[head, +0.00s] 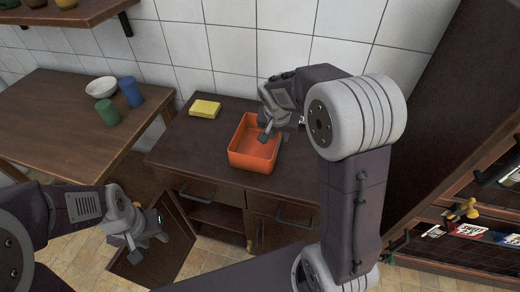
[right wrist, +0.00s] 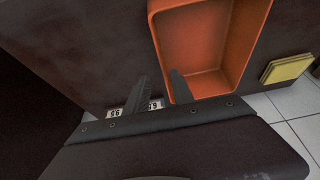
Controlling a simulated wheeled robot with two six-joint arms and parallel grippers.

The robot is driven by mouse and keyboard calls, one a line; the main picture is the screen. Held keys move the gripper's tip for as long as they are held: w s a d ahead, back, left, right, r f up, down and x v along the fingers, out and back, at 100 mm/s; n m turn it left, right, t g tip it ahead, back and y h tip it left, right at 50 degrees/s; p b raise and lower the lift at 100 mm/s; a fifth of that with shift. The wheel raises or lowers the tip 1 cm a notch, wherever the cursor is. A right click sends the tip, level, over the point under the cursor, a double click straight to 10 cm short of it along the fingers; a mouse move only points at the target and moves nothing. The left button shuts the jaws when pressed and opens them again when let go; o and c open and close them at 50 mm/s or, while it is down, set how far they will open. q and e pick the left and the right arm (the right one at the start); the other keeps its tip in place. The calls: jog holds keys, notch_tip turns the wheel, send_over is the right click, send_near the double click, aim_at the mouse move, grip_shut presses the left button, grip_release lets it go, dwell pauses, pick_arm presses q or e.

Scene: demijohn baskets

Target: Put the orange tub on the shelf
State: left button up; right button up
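The orange tub (head: 246,154) sits upright on the dark brown cabinet top (head: 198,143). It looks empty. My right gripper (head: 266,132) is over the tub's right side. In the right wrist view, the tub (right wrist: 202,45) has one finger inside its wall and the other outside, with gaps visible, so the gripper (right wrist: 160,75) is open around the wall. My left gripper (head: 134,248) hangs low by the open cabinet door, its fingers too small to read. A wooden wall shelf (head: 95,14) at top left holds several pots.
A yellow block (head: 205,109) lies at the cabinet's back left. A wooden table (head: 60,115) at left carries a white bowl (head: 101,87), a blue cup (head: 132,92) and a green cup (head: 107,113). The cabinet door (head: 160,250) stands open. A dark rack (head: 455,200) with goods stands at right.

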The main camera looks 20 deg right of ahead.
jog(key=x, duration=0.9)
jog(key=shift+w+a+r, duration=0.1)
jog(key=shift+w+a, duration=0.05)
jog(key=shift+w, duration=0.1)
jog(key=shift+s, duration=0.1)
grip_shut()
dwell(0.9)
